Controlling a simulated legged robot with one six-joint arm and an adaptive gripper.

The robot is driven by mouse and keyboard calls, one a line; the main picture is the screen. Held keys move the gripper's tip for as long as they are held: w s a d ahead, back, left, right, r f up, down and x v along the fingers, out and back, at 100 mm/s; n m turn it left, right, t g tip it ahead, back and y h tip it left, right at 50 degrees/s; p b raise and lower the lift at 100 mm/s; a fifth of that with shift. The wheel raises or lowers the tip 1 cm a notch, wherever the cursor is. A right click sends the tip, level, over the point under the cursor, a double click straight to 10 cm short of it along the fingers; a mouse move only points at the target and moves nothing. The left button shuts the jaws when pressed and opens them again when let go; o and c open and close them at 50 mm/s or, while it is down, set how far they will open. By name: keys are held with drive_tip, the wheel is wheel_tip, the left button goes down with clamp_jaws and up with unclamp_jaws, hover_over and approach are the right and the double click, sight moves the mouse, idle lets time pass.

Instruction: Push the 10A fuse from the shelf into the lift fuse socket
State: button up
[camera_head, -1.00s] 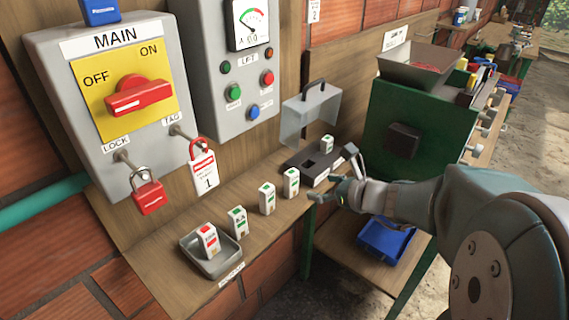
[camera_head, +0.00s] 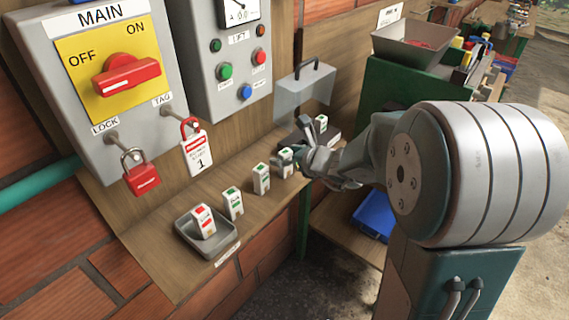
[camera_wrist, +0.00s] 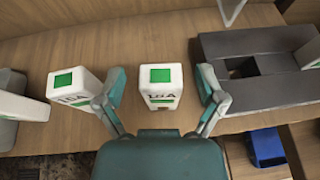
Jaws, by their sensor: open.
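Several white fuses with green marks stand upright in a row on the wooden shelf (camera_head: 185,262). My gripper (camera_head: 302,158) is open at the fuse (camera_head: 286,161) nearest the socket. In the wrist view, this fuse (camera_wrist: 161,85) stands between the spread fingers (camera_wrist: 161,76), with visible gaps on both sides. Its label is too blurred to read surely, so I cannot tell whether it is the 10A fuse. The dark grey lift fuse socket (camera_wrist: 268,95) lies just right of my right finger and shows a dark opening. In the head view my gripper partly hides the socket.
A neighbouring fuse (camera_wrist: 75,90) stands close to my left finger. A grey tray (camera_head: 232,243) holds a red-marked fuse (camera_head: 203,221). Another green-marked fuse (camera_head: 321,123) stands at the socket's far side. A clear cover (camera_head: 303,92) with a dark handle stands behind the socket.

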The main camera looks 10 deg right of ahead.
clamp_jaws()
idle(0.3)
